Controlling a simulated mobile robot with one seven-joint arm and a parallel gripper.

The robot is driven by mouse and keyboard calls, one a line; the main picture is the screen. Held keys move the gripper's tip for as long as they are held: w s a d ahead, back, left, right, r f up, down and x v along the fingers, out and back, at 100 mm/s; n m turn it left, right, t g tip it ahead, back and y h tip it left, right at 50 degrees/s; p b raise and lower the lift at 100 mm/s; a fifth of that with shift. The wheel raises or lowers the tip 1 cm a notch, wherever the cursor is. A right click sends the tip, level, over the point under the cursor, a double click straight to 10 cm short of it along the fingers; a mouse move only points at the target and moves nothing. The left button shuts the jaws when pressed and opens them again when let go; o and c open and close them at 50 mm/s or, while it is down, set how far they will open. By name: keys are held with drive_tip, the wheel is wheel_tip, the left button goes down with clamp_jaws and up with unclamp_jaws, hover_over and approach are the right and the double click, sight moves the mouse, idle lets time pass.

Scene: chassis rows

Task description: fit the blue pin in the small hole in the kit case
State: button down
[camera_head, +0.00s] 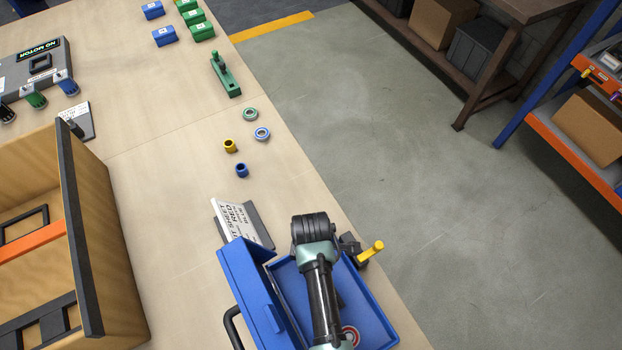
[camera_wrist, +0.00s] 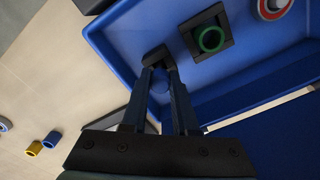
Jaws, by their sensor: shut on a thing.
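The open blue kit case (camera_head: 374,308) lies at the table's near edge. My arm reaches over it in the head view and hides my fingers there. In the wrist view my gripper (camera_wrist: 163,70) is shut on the blue pin (camera_wrist: 160,82), which shows only partly between the fingers. The fingertips are at a small dark block (camera_wrist: 155,56) inside the case (camera_wrist: 130,28), near its wall. This block seems to carry the small hole, but the hole is hidden. I cannot tell whether the pin's end is in it.
The case also holds a green ring in a black square holder (camera_wrist: 221,47) and a red-and-white ring (camera_head: 351,333). A yellow handle (camera_head: 371,252) stands by the case's outer side. A printed sheet (camera_head: 236,222), yellow and blue bushings, and a wooden crate (camera_head: 85,235) are nearby.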

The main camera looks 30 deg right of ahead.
drive_tip(key=shift+f+b, duration=0.35)
drive_tip(key=shift+f, duration=0.25)
drive_tip(key=c, duration=0.6)
unclamp_jaws()
drive_tip(key=shift+r, duration=0.1)
wheel_tip(320, 180, up, 13)
